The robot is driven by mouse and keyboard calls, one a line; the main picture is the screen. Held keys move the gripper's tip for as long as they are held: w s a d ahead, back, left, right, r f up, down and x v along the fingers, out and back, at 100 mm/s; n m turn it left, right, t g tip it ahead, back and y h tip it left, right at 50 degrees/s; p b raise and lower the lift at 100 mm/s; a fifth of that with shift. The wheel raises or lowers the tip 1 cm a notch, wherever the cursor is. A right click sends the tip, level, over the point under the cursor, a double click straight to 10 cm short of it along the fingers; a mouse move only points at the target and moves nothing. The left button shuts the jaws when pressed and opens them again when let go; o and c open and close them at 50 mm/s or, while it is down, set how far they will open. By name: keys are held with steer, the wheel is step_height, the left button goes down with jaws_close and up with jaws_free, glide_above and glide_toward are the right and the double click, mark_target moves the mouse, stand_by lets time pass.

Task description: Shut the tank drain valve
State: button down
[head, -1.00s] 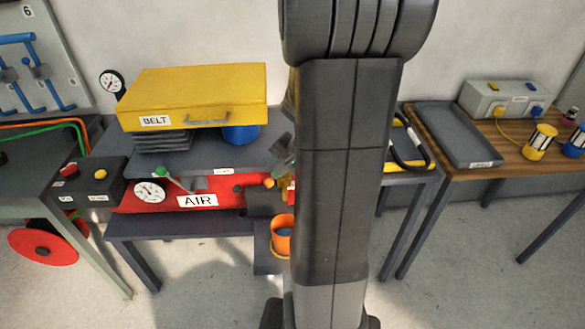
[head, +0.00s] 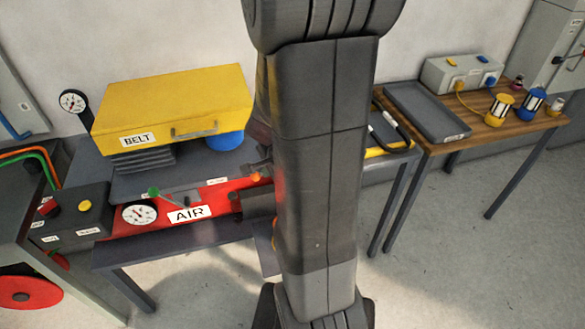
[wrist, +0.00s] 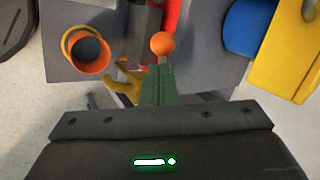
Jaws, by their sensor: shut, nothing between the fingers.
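The red tank (head: 222,197) marked AIR lies under the grey bench top in the head view, with a round gauge (head: 140,214) and a green-knobbed lever (head: 154,193). An orange ball knob (head: 255,176) sits near its right end, beside my arm; it shows in the wrist view too (wrist: 162,44). My gripper (wrist: 157,68) is shut and empty, its greenish fingers pointing toward the orange knob; whether they touch it I cannot tell. A yellow handle-like part (wrist: 125,82) lies left of the fingers, partly hidden. I cannot tell which part is the drain valve.
An orange cup (wrist: 85,50) stands left of the knob in the wrist view. A yellow BELT case (head: 172,110) and blue round thing (head: 224,141) are above the tank. A black control box (head: 75,215) is left. A wooden table (head: 480,130) stands right.

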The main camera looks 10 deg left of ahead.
steer(key=shift+w, duration=0.15)
steer(key=shift+w+d+b, duration=0.4)
steer(key=shift+w, duration=0.05)
